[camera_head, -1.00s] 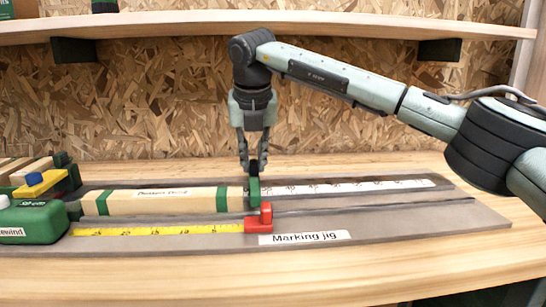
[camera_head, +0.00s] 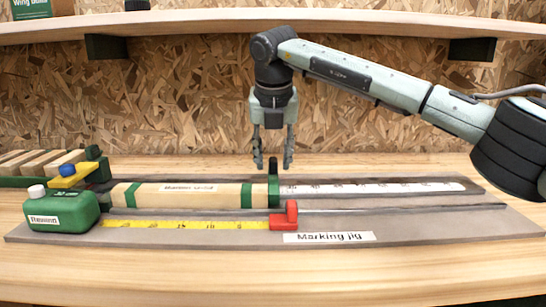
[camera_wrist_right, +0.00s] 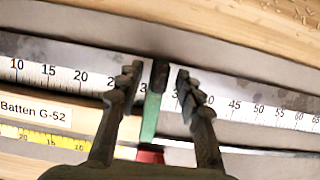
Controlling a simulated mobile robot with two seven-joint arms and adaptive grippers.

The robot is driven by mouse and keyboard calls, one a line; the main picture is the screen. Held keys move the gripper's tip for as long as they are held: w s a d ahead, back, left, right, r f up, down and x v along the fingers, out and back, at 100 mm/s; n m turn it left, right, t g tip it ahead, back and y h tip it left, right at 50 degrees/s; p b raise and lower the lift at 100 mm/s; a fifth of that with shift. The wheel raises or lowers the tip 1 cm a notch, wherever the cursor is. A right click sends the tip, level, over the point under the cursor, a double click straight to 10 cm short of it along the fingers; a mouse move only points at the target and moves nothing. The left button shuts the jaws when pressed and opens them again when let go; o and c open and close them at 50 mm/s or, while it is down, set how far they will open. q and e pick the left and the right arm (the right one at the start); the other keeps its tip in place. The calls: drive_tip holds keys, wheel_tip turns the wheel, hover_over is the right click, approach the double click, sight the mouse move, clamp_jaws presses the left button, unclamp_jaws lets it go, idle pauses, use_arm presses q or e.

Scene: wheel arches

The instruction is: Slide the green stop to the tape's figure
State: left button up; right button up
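The green stop (camera_head: 273,184) stands upright on the marking jig (camera_head: 420,215), at the right end of the wooden batten (camera_head: 180,195). It also shows in the right wrist view (camera_wrist_right: 151,118), between and below the fingertips, with scale marks on both sides. My right gripper (camera_head: 273,165) is open above the stop, its fingers apart from it. The yellow tape (camera_head: 185,224) runs from the green tape case (camera_head: 62,210) to the red hook (camera_head: 287,215), just in front of the stop. The white scale (camera_head: 375,187) runs to the right of the stop. My left gripper is not in view.
A yellow clamp with a blue knob (camera_head: 68,171) stands at the batten's left end. More wooden pieces (camera_head: 40,163) lie at the far left. A shelf (camera_head: 300,22) runs above the bench. The jig's right part is clear.

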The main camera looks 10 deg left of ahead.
sight(273, 179)
drive_tip(key=v, duration=0.7)
drive_tip(key=shift+r, duration=0.3)
